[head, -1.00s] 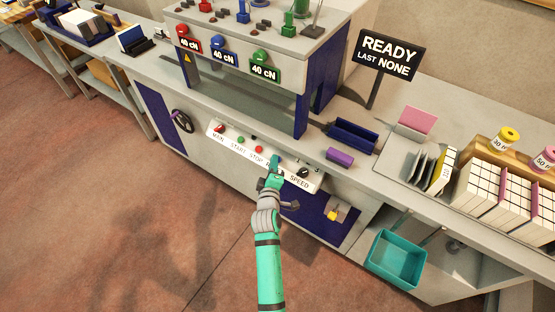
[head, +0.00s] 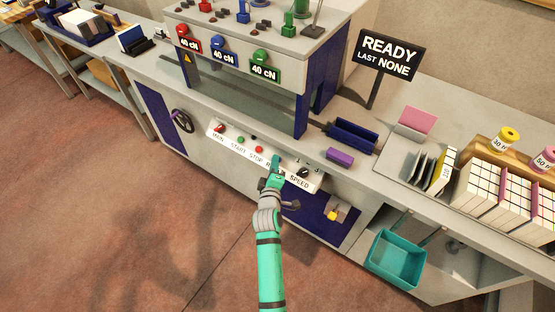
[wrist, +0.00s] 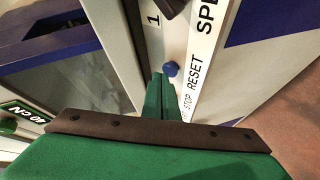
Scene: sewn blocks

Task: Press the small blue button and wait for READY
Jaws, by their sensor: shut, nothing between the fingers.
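The small blue button (wrist: 171,69) sits on the white panel above the word RESET in the wrist view. In the head view it is hidden, or nearly so, behind my gripper (head: 276,162). My gripper is shut and empty, and its green fingertips (wrist: 161,80) are right beside the button in the wrist view. I cannot tell whether they touch it. The black sign (head: 389,55) reads READY, LAST NONE. The white control strip (head: 228,141) carries MAIN, START, STOP and SPEED labels.
A red stop button (head: 259,149) and a green start button (head: 240,139) lie left of my gripper, and a black speed knob (head: 304,172) lies right. A purple block (head: 340,156) and a navy tray (head: 354,135) are on the counter. A teal bin (head: 397,261) hangs lower right.

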